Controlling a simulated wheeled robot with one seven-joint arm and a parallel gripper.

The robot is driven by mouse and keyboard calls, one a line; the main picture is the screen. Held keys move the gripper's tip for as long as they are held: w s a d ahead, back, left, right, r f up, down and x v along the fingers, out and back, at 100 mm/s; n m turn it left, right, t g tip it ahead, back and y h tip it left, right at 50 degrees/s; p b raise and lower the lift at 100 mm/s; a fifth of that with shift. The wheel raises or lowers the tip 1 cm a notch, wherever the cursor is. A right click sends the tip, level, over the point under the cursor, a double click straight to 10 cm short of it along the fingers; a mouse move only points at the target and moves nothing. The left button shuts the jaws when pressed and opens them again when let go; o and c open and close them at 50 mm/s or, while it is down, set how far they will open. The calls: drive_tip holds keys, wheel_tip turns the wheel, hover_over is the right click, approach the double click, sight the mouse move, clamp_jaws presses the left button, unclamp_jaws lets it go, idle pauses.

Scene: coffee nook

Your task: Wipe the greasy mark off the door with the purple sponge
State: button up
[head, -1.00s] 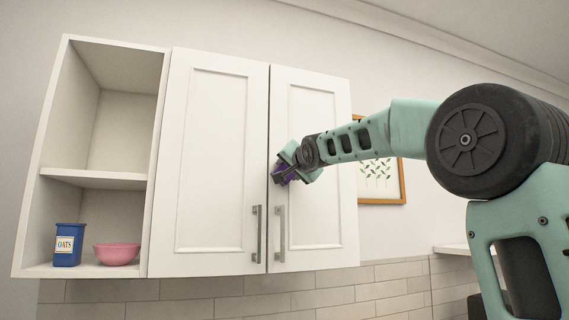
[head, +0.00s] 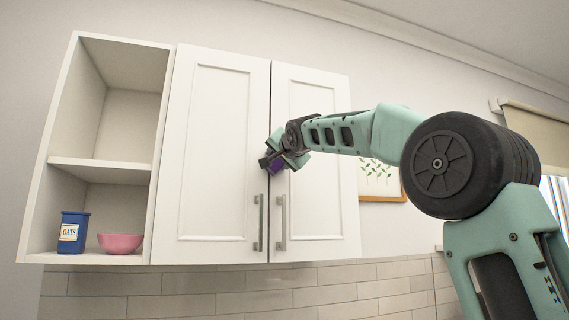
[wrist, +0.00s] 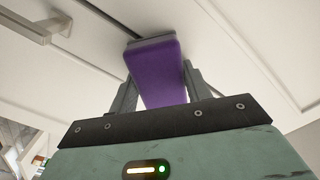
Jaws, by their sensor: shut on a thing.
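My gripper (head: 274,157) is at the cabinet's two white doors, near the seam between them and above the handles. It is shut on the purple sponge (wrist: 157,76), which shows between its two fingers in the wrist view, and partly in the head view (head: 276,165). The sponge's far grey end is at the door surface by the seam; I cannot tell whether it touches. The left door (head: 218,150) and the right door (head: 325,215) are both shut. I see no greasy mark on the bare parts of either door; the area behind my gripper is hidden.
Two upright metal handles (head: 258,222) are low on the doors beside the seam. A framed plant picture (head: 383,190) hangs right of the cabinet, behind my arm.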

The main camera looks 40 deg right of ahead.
drive_tip(key=shift+w+a+f, duration=0.2)
drive_tip(key=shift+a+f, duration=0.1)
drive_tip(key=shift+a, duration=0.1)
drive_tip(key=shift+s+a+f+b, duration=0.15)
drive_tip(key=shift+s+a+b, duration=0.2)
drive_tip(key=shift+b, duration=0.3)
drive_tip(key=shift+d+r+b+v, duration=0.1)
drive_tip(key=shift+b+v, duration=0.35)
drive_tip(key=shift+v, duration=0.35)
drive_tip(key=shift+d+r+b+v, duration=0.15)
drive_tip(key=shift+b+v, duration=0.3)
drive_tip(key=shift+v, duration=0.35)
drive_tip(key=shift+d+r+b+v, duration=0.1)
drive_tip(key=shift+b+v, duration=0.35)
drive_tip(key=shift+v, duration=0.4)
drive_tip(key=shift+s, duration=0.15)
drive_tip(key=b+v, duration=0.1)
drive_tip(key=v, duration=0.2)
drive_tip(key=shift+b, duration=0.4)
